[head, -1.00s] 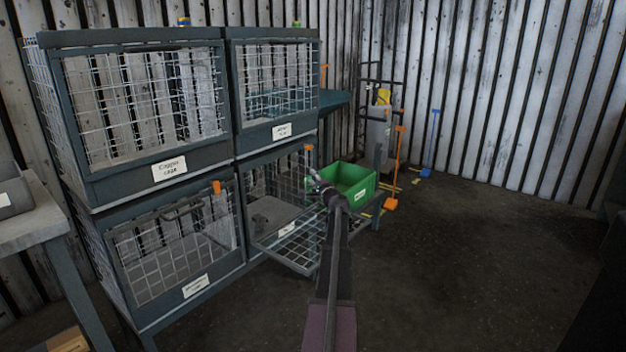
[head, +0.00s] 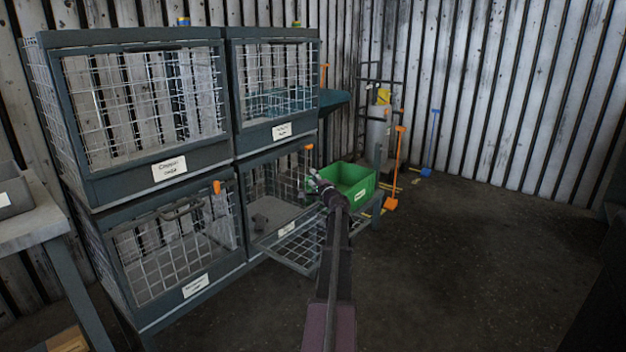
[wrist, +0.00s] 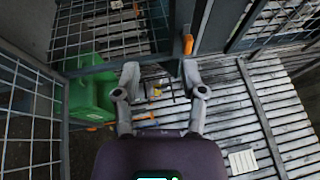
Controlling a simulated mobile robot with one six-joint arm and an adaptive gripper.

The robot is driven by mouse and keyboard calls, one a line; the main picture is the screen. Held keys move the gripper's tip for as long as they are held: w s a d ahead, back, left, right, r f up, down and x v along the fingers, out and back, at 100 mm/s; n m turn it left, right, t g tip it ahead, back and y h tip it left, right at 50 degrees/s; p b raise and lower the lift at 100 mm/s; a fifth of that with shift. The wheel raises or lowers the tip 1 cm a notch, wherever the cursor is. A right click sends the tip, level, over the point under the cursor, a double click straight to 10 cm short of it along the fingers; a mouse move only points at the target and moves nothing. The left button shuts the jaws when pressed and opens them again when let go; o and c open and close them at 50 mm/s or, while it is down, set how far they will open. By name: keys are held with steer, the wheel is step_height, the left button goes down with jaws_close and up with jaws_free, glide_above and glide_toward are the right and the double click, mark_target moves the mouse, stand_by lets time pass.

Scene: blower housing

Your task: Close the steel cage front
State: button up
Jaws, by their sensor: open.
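The steel cage appears to be the lower right cage (head: 268,212) of the stack in the head view; its label is too small to read. Its mesh front (head: 297,252) stands open, slanting out from the cage at its lower edge. My gripper (head: 318,184) is at the right side of this cage, beside the green bin, above the open front. In the wrist view my gripper (wrist: 160,75) has its fingers spread with nothing between them. An orange latch (wrist: 188,45) on a grey post lies just beyond the right finger. Part of the front is hidden behind my arm.
A green bin (head: 350,180) stands right of the cage. The upper left cage (head: 150,100), upper right cage (head: 278,85) and lower left cage (head: 175,250) look shut. A grey table (head: 35,225) is at left. Open floor (head: 480,255) lies at right.

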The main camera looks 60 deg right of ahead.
steer(key=b+v, duration=0.2)
steer(key=v, duration=1.2)
steer(key=w+a+n+g+y+p, duration=0.1)
steer(key=w+a+n+y+p, duration=0.7)
steer(key=w+a, duration=1.3)
steer(key=a+r+n+y, duration=0.1)
steer(key=a+n+y, duration=0.1)
steer(key=a, duration=0.2)
steer(key=shift+y, duration=0.3)
steer(key=shift+w+a, duration=0.1)
